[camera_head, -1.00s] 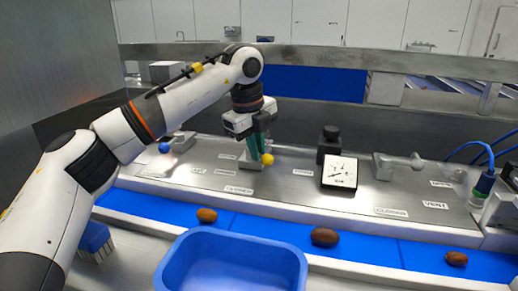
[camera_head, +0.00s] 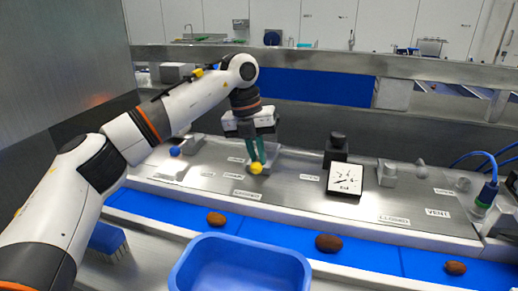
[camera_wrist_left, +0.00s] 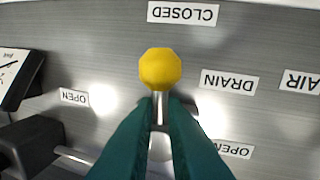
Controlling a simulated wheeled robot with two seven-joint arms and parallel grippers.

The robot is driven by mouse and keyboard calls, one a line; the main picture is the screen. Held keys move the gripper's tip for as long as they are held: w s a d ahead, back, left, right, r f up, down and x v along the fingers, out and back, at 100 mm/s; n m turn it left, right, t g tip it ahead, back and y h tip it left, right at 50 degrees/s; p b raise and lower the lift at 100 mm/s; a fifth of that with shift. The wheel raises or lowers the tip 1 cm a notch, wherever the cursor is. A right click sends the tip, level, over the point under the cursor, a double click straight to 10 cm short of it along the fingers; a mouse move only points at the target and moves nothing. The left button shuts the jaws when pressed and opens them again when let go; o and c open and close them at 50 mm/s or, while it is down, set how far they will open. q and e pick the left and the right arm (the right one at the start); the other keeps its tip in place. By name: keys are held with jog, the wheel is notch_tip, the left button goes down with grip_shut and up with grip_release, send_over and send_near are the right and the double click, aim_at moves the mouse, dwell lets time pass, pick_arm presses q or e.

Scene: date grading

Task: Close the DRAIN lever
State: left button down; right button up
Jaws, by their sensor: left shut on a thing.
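The DRAIN lever ends in a yellow knob (camera_head: 256,168) on the steel panel. It also shows in the left wrist view as a yellow knob (camera_wrist_left: 160,68) on a thin metal shaft. The knob points at the CLOSED label (camera_wrist_left: 183,13), with a gap between them. The DRAIN label (camera_wrist_left: 228,82) is to its right in that view. My left gripper (camera_head: 258,160) is shut on the lever, its green fingers (camera_wrist_left: 160,115) around the shaft just behind the knob. The lever's base is mostly hidden by the fingers. My right gripper is not in view.
A lever with a blue knob (camera_head: 175,151) stands left and one with a grey knob (camera_head: 421,162) right, near the VENT label (camera_head: 437,212). A dial gauge (camera_head: 345,178) is between. In front are a blue belt (camera_head: 285,235) with several dates and a blue crate (camera_head: 240,242).

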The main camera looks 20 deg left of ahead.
pick_arm(q)
jog(key=shift+w+a+r+m, duration=0.15)
jog(key=shift+r+m, duration=0.15)
jog(key=shift+m, duration=0.3)
jog(key=shift+p, duration=0.3)
jog(key=c, duration=1.7)
grip_release()
jog(key=shift+o, duration=0.9)
jog(key=shift+f, duration=0.2)
jog(key=shift+r, duration=0.25)
notch_tip(320, 180, up, 11)
jog(key=a+b, duration=0.2)
jog(key=shift+a+r, duration=0.2)
jog(key=shift+a, duration=0.05)
